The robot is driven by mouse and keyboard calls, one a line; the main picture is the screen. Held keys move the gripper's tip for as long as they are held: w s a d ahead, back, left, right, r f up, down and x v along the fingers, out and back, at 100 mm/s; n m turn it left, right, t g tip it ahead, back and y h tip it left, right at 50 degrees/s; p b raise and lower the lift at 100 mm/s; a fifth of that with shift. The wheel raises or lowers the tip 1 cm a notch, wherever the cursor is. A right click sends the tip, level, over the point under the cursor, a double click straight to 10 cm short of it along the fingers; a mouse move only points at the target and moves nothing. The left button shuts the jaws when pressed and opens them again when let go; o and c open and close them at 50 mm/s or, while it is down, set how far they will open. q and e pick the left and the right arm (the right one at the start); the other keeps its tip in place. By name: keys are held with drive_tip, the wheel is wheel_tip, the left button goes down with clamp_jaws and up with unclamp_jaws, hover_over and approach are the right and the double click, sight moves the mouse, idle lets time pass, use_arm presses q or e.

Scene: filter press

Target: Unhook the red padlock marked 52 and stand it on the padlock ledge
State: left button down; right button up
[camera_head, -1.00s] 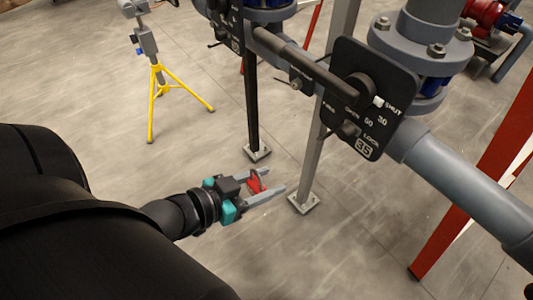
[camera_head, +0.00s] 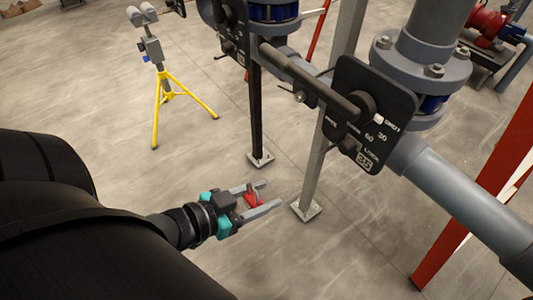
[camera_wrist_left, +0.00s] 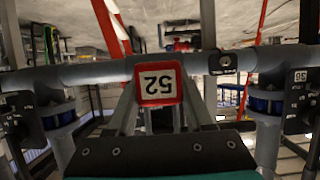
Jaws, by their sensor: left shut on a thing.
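My left gripper (camera_head: 262,198) is shut on the red padlock (camera_head: 253,199), which sits between its two grey fingers, in the air over the floor. In the left wrist view the padlock (camera_wrist_left: 158,83) shows its white label, with 52 reading upside down. The fingers (camera_wrist_left: 165,120) reach away on both sides of it. In the head view a black valve plate marked 35 (camera_head: 378,100) is up and to the right of the gripper, clear of it. I cannot make out the padlock ledge. My right gripper is in neither view.
Grey pipes (camera_head: 465,205) and a second valve plate (camera_head: 231,38) are at the upper middle and right. Two support posts (camera_head: 314,170) stand just beyond my left gripper. A yellow tripod (camera_head: 165,95) stands at the back left. A red beam (camera_head: 470,200) is at the right.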

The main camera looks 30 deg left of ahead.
sight(248, 207)
use_arm(q)
drive_tip(key=shift+s+a+p, duration=0.3)
drive_tip(key=shift+s+p, duration=0.15)
drive_tip(key=shift+s, duration=0.4)
drive_tip(key=shift+s+a+p, duration=0.35)
drive_tip(key=shift+s+p, duration=0.1)
drive_tip(key=shift+s, duration=0.4)
drive_tip(key=shift+s+a+p, duration=0.3)
drive_tip(key=shift+s+p, duration=0.15)
drive_tip(key=shift+s, duration=0.4)
